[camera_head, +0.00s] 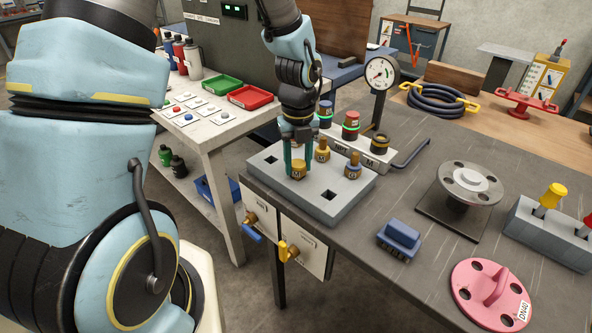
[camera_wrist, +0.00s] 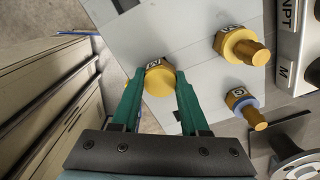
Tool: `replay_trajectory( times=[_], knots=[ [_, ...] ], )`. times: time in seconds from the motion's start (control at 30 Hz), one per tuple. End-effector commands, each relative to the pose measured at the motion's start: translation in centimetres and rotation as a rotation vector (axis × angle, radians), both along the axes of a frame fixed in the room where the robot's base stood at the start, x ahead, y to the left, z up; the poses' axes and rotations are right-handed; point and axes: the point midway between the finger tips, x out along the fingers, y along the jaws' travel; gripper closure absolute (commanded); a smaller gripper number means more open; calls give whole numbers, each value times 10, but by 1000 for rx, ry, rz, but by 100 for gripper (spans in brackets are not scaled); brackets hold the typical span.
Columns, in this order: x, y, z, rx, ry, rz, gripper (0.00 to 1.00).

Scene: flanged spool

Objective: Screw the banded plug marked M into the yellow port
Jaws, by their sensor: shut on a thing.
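My gripper (camera_head: 298,167) is shut on a brass plug (camera_head: 299,172) at the grey plug block (camera_head: 315,207). In the wrist view, the green fingers (camera_wrist: 160,80) clasp this plug (camera_wrist: 160,82) from both sides. Two other plugs stand on the block: one with a yellow band (camera_head: 322,151) and one with a blue-violet band (camera_head: 352,167). Behind them, the yellow-ringed port (camera_head: 381,143) has a dark top and stands nearest the "M" label, right of the red and blue ports.
The red port (camera_head: 350,125) and blue port (camera_head: 325,112) show green glowing rings. A blue connector (camera_head: 399,238) and a flanged spool (camera_head: 469,182) stand to the right. The block has empty square holes.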

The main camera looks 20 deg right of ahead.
Motion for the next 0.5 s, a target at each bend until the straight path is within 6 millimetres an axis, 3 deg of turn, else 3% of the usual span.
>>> replay_trajectory(
  times=[0.5],
  knots=[
    [0,0,42,0,0,1,100]
  ],
)
